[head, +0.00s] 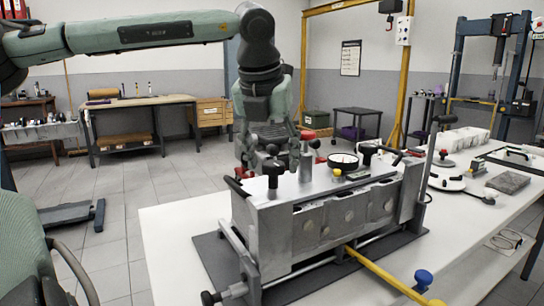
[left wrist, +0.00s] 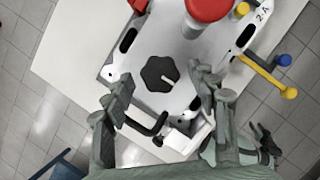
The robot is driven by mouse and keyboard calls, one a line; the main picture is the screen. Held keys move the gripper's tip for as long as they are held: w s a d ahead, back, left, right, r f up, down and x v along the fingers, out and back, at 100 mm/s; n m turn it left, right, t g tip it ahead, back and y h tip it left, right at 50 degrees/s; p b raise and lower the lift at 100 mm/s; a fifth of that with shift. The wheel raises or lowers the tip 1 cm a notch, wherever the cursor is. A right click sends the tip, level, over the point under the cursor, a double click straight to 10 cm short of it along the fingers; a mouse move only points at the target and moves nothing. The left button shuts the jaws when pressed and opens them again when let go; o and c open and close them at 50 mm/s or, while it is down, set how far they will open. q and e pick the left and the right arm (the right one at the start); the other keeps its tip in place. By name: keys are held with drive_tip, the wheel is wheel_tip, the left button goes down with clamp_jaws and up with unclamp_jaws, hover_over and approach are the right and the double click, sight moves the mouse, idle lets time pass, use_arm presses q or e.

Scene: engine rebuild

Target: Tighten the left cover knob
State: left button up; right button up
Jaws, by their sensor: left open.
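The left cover knob is a black lobed knob (head: 273,168) on a short stem at the left end of the grey metal engine block's top. In the left wrist view the knob (left wrist: 160,73) shows from above, with a pale slot-like mark on it. My left gripper (head: 284,140) hangs fingers down over the left part of the block. In the left wrist view my left gripper (left wrist: 161,78) is open, one finger on each side of the knob, with gaps and no visible contact. Its height above the knob is hard to tell. My right gripper is not in view.
A grey post (head: 306,160), a dial gauge (head: 343,160) and another black knob (head: 368,149) stand on the block. A red round top (left wrist: 207,8) is close by in the left wrist view. A yellow bar (head: 388,277) juts from the front. The white table (head: 165,235) is bare at left.

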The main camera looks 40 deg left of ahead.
use_arm(q)
drive_tip(key=shift+c, duration=1.2)
drive_tip(key=c, duration=0.9)
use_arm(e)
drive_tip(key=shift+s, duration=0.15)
